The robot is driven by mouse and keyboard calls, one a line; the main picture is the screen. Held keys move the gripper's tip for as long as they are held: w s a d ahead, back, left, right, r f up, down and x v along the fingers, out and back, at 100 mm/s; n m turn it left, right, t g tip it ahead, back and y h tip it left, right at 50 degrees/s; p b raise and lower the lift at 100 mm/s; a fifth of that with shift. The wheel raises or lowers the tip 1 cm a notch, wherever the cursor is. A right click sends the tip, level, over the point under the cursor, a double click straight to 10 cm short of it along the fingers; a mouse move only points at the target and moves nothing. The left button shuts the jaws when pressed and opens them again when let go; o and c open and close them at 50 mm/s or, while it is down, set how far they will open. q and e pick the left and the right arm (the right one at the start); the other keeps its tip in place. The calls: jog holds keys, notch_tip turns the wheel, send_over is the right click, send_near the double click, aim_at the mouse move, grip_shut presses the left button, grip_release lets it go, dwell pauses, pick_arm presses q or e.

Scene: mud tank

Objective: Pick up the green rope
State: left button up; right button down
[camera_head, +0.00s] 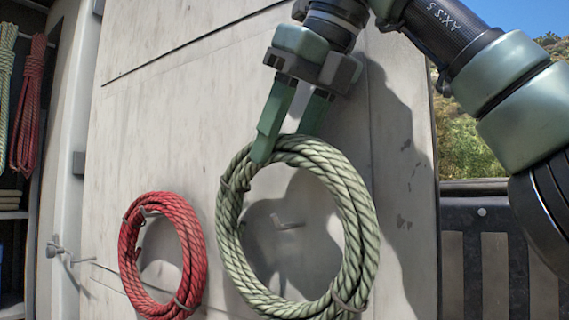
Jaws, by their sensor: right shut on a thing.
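The green rope (358,215) is a large pale green coil in front of the grey panel. My right gripper (285,150) comes down from above with its green fingers at the top of the coil. It is shut on the rope, and the coil hangs below the fingers. A peg (287,224) shows through the middle of the coil, well below its top. I cannot tell how far the coil is from the panel. My left gripper is not in view.
A red rope coil (192,245) hangs on another peg to the left. More green rope (5,80) and red rope (29,105) hang at the far left by a shelf. The grey panel (150,120) stands close behind the coils. Dark slatted boards (495,270) are at the right.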

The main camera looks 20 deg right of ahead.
jog(key=shift+d+r, duration=0.1)
jog(key=shift+r, duration=0.85)
jog(key=s+a, duration=1.2)
jog(key=a, duration=0.3)
jog(key=shift+a+b, duration=0.25)
jog(key=shift+b, duration=0.1)
jog(key=shift+f, duration=0.1)
